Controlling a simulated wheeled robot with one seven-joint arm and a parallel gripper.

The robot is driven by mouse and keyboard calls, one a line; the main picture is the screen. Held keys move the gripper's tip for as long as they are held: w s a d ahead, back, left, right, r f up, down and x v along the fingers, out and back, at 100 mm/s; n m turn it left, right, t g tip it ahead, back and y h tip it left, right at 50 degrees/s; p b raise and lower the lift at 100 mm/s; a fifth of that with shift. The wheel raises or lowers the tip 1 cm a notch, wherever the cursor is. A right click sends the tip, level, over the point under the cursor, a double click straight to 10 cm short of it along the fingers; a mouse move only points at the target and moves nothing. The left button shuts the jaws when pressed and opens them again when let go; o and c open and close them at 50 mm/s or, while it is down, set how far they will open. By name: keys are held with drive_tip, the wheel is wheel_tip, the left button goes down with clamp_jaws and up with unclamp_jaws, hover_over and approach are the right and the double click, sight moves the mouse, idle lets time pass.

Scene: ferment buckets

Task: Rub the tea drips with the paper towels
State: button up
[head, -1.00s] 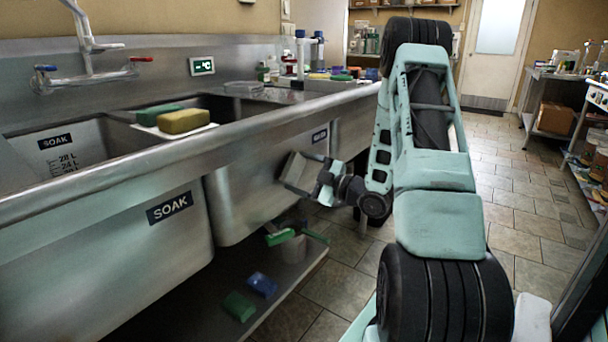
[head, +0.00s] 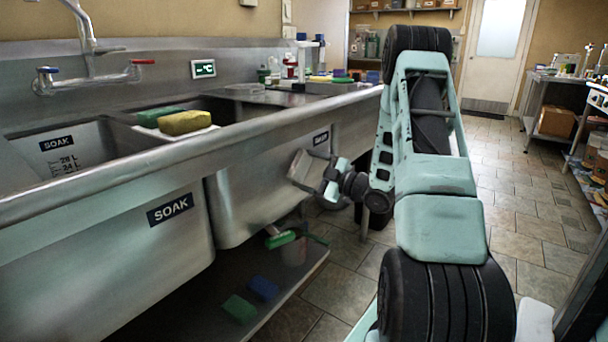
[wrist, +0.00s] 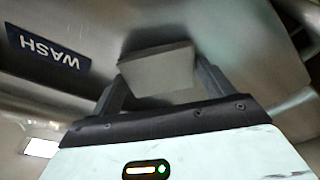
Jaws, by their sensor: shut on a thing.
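My gripper (head: 322,176) is at the front face of the steel sink, below the rim and near the WASH label (head: 320,137). It is shut on a flat grey-beige block, seemingly the folded paper towels (head: 303,168). In the wrist view the paper towels (wrist: 158,72) sit between both fingers, close to or against the steel; I cannot tell if they touch it. The WASH label (wrist: 48,50) appears upside down beside them. I cannot make out tea drips on the steel; the towels and gripper may cover them.
A yellow sponge (head: 185,122) and a green sponge (head: 158,116) lie on the sink divider. The lower shelf (head: 290,285) holds a blue sponge (head: 264,288), a green sponge (head: 240,308) and a container with a green-handled brush (head: 281,240).

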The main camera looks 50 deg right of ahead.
sight(296, 173)
drive_tip(key=shift+d, duration=0.25)
drive_tip(key=shift+w, duration=0.15)
drive_tip(key=shift+a+b, duration=0.5)
drive_tip(key=shift+a, duration=1.7)
drive_tip(key=shift+c, duration=0.3)
drive_tip(key=a+v, duration=0.1)
drive_tip(key=v, duration=0.5)
drive_tip(key=shift+d+r+b, duration=0.35)
drive_tip(key=shift+b, duration=0.1)
drive_tip(key=shift+v, duration=1.55)
